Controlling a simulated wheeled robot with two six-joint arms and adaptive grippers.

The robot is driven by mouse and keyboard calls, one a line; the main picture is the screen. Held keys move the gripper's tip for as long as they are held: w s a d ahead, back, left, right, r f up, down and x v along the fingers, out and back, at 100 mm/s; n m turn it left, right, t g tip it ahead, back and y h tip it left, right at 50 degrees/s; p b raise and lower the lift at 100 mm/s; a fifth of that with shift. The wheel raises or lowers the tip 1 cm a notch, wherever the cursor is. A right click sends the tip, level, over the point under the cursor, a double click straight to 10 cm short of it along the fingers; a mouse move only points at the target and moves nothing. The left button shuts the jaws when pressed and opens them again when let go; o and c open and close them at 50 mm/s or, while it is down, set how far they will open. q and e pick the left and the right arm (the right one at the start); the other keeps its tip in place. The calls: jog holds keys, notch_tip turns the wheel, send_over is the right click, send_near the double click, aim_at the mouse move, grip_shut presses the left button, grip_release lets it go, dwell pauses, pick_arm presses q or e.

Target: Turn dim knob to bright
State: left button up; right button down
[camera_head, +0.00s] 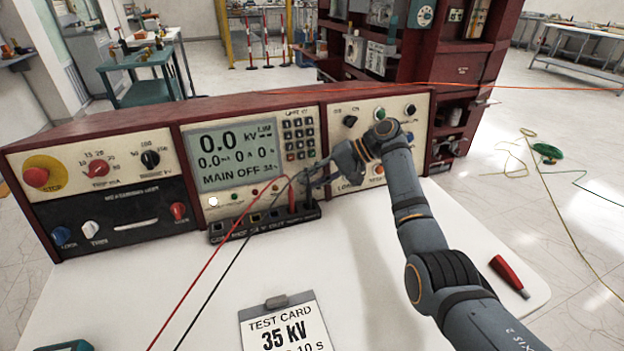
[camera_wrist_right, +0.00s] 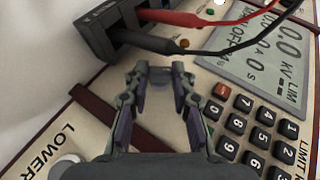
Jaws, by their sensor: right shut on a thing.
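The right gripper (camera_head: 312,178) reaches to the lower right of the display section on the console (camera_head: 130,120), just above the plugged-in test leads. In the wrist view the right gripper (camera_wrist_right: 157,84) has its two fingers closed in around a small greyish round piece (camera_wrist_right: 160,75) on the panel, which looks like the dim knob. Its label and pointer are hidden, so its setting cannot be read. In the head view the gripper covers it. The display (camera_head: 234,155) is lit and reads 0.0 kV and MAIN OFF. The left gripper is not in view.
A red lead (camera_head: 214,256) and a black lead (camera_head: 236,253) run from the socket block (camera_head: 265,222) across the white table. A keypad (camera_head: 299,138) is above the gripper. A test card (camera_head: 285,328) and a red-handled probe (camera_head: 509,275) lie on the table.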

jog(key=shift+d+m+y+p, duration=0.15)
jog(key=shift+m+y+p, duration=0.35)
jog(key=shift+y+p, duration=0.7)
jog(key=shift+f+m+y+p, duration=0.3)
jog(key=shift+m+y, duration=0.1)
jog(key=shift+y, duration=0.1)
jog(key=shift+d+f+m+t+y+b, duration=0.1)
jog(key=shift+f+m+t+y+b, duration=0.1)
jog(key=shift+m+t+y+b, duration=0.45)
jog(key=shift+y, duration=0.85)
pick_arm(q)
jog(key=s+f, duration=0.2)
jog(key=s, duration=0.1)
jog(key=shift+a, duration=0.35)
pick_arm(e)
jog(key=shift+m, duration=0.25)
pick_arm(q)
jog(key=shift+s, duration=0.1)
